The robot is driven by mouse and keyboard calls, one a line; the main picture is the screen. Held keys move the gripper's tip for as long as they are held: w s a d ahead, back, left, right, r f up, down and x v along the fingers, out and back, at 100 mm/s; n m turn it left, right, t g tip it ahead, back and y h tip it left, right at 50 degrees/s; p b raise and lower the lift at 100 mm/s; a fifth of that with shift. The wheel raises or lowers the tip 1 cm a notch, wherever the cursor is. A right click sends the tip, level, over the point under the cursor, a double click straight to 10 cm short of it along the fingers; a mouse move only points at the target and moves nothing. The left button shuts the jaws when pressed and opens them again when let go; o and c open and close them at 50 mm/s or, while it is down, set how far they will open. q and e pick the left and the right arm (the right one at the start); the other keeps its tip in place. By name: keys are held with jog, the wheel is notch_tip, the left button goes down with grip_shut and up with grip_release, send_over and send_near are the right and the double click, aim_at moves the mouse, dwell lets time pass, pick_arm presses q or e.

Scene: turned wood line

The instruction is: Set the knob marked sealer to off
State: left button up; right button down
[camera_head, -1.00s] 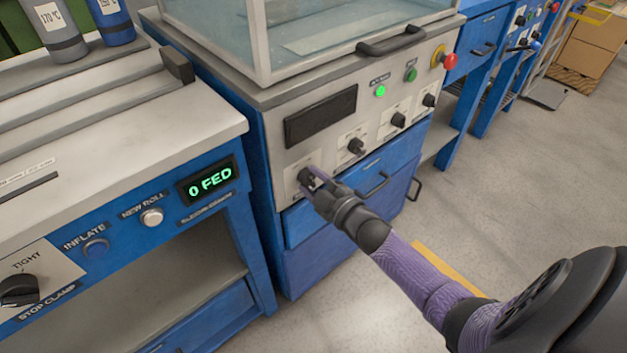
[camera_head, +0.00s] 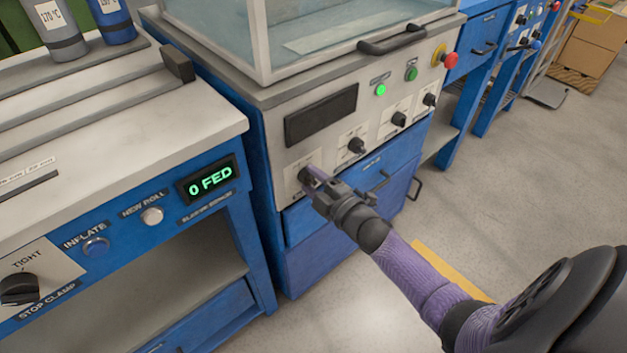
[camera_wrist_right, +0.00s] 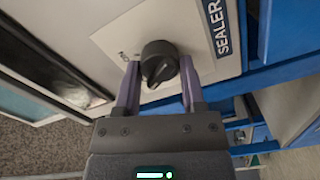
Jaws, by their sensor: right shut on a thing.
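The sealer knob (camera_wrist_right: 160,62) is a round black knob with a raised grip bar on a pale plate. The label SEALER (camera_wrist_right: 220,28) runs beside it in the right wrist view. Small lettering on the plate is partly hidden and hard to read. My right gripper (camera_wrist_right: 158,88) is shut on the knob, with a purple finger at each side. In the head view my right gripper (camera_head: 312,182) covers most of the knob, at the lower left of the grey panel (camera_head: 290,160). My left gripper is not in view.
Several similar black knobs, such as this one (camera_head: 356,146), sit to the right on the panel. Above are a dark display (camera_head: 320,115), lit green buttons (camera_head: 380,90) and a red stop button (camera_head: 450,60). A blue drawer (camera_head: 335,205) lies just below. A blue-framed bench (camera_head: 120,150) stands left.

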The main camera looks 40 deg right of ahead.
jog(key=shift+c, duration=0.9)
grip_release()
jog(key=s+p, duration=0.3)
jog(key=s, duration=0.7)
jog(key=shift+d+p, duration=0.35)
jog(key=shift+d, duration=0.05)
